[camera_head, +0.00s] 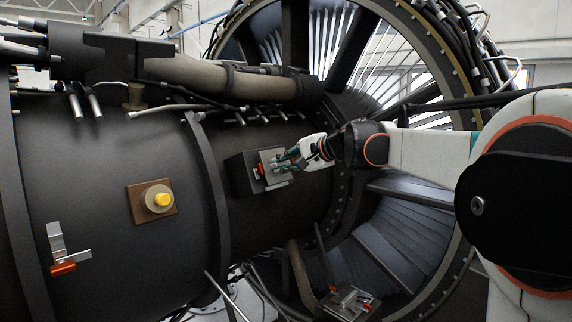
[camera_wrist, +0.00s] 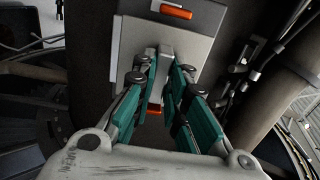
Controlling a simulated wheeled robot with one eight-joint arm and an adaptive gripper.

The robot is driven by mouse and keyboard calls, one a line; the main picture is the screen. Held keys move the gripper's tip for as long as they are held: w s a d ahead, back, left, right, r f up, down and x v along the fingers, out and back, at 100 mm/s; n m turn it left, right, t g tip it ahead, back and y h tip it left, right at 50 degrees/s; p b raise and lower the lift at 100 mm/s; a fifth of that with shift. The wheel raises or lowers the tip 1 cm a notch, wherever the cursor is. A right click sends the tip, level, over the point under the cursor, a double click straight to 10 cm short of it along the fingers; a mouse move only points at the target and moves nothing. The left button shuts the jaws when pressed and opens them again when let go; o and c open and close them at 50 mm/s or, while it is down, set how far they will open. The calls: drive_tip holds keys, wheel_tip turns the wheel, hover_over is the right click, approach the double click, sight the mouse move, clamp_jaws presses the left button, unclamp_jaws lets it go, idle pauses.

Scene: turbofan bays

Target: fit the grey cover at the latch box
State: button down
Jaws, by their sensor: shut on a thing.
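The latch box (camera_head: 240,177) is a dark block on the side of the engine casing, with an orange-red latch (camera_head: 258,171) on its face. The flat grey cover (camera_head: 270,158) is at the box's right side, and it fills the upper middle of the wrist view (camera_wrist: 127,62). My gripper (camera_head: 280,162) is at the cover from the right. In the wrist view its teal fingers (camera_wrist: 165,72) are shut on the cover's small grey grip. An orange latch (camera_wrist: 176,12) shows beyond the cover. I cannot tell whether the cover sits flush on the box.
A yellow knob (camera_head: 161,199) on a brown plate and a grey bracket with an orange end (camera_head: 63,267) are on the casing at left. Another latch piece (camera_head: 350,301) is low at centre. Pipes (camera_head: 225,78) run above; the fan ring (camera_head: 455,60) stands behind my arm.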

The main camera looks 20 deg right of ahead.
drive_tip(key=shift+x, duration=1.2)
idle(0.6)
drive_tip(key=c, duration=1.5)
unclamp_jaws()
drive_tip(key=v, duration=1.2)
